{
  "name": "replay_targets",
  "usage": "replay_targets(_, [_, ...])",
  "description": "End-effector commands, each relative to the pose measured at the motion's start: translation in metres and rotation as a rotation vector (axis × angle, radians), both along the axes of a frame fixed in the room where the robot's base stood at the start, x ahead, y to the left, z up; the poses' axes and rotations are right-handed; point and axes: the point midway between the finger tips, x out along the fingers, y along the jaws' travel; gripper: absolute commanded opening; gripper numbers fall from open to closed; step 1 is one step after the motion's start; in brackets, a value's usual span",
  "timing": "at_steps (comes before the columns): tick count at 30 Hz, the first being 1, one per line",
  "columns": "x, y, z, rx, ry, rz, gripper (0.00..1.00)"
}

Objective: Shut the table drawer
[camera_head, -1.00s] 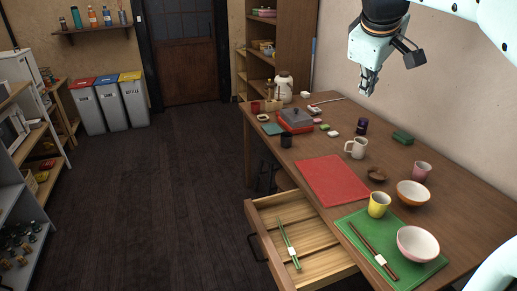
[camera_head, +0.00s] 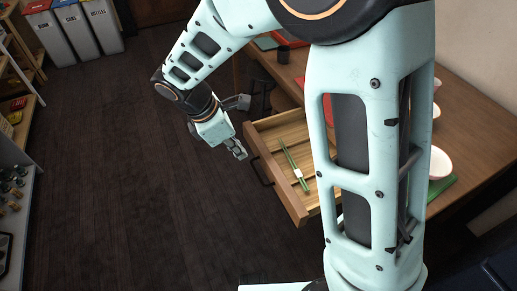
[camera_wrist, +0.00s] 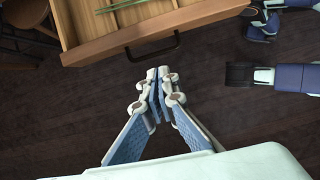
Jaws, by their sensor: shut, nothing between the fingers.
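The table drawer (camera_head: 276,194) is pulled out from the wooden table (camera_head: 470,135). Green chopsticks with a white band (camera_head: 290,162) lie in it. My gripper (camera_head: 240,153) is shut and empty, outside the drawer near its front panel. In the wrist view, the drawer front (camera_wrist: 160,35) spans the top, with its dark handle (camera_wrist: 153,49) just beyond my fingertips (camera_wrist: 158,74). A gap of floor shows between fingertips and handle. My arm hides much of the table and part of the drawer in the head view.
Dark wooden floor (camera_head: 130,200) lies open to the left of the drawer. Bins (camera_head: 75,30) stand at the back left and a shelf (camera_head: 15,200) at the left edge. A stool (camera_wrist: 28,20) shows beside the drawer in the wrist view.

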Motion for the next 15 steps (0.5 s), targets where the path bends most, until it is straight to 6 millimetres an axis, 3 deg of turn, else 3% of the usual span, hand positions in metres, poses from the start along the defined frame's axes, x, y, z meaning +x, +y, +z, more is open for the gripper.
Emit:
replay_targets(3, [-0.011, 0.005, -0.013, -0.010, 0.027, 0.042, 0.00])
replay_targets(8, [-0.011, 0.001, -0.028, -0.011, 0.032, 0.048, 0.00])
replay_targets(15, [-0.004, -0.016, -0.074, -0.012, 0.033, 0.045, 0.00])
